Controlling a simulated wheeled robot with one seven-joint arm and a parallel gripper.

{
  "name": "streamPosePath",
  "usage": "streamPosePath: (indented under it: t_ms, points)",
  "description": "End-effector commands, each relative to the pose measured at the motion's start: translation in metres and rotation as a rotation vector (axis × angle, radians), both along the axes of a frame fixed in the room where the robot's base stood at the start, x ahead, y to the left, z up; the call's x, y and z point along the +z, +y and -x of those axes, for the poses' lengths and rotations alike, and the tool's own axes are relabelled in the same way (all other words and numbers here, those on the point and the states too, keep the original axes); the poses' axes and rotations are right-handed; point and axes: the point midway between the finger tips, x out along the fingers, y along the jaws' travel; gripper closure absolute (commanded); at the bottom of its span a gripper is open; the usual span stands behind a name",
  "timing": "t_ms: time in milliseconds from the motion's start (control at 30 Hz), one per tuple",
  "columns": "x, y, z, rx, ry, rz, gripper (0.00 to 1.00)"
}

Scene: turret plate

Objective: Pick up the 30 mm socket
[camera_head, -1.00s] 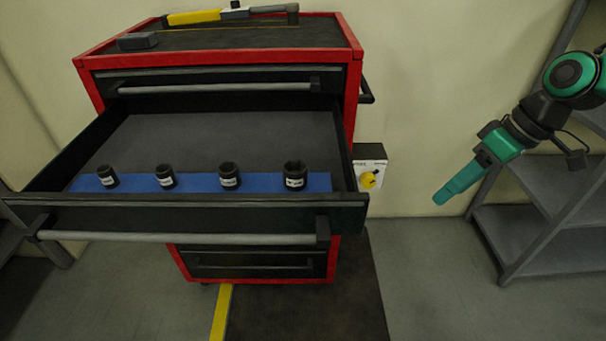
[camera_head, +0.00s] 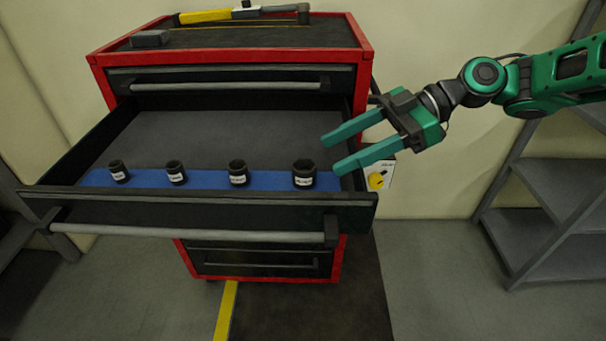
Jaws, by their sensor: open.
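Several black sockets with white labels stand in a row on a blue strip (camera_head: 207,180) inside the open drawer. From left to right they are a small socket (camera_head: 119,171), a second socket (camera_head: 176,172), a third socket (camera_head: 238,173) and the largest socket (camera_head: 304,174). The labels are too small to read, so I cannot tell which is the 30 mm one. My gripper (camera_head: 328,153) is open and empty. Its two green fingers point left, over the right side of the drawer, close to the largest socket and apparently above it.
The drawer front (camera_head: 200,214) with its long handle faces me. The red cabinet (camera_head: 365,75) carries a yellow and black tool (camera_head: 205,16) and a dark block (camera_head: 150,38) on top. A yellow knob (camera_head: 377,181) sits on a wall box. Grey shelves (camera_head: 540,175) stand at right.

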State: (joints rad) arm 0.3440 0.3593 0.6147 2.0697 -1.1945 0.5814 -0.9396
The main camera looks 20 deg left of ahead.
Motion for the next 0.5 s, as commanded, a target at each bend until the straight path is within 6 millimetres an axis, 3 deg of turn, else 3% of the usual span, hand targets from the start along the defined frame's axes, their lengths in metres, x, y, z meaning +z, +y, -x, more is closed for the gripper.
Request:
streamPosePath:
  t_ms: [500]
  points:
    - [-0.025, 0.040, 0.018, -0.006, 0.002, 0.002, 0.44]
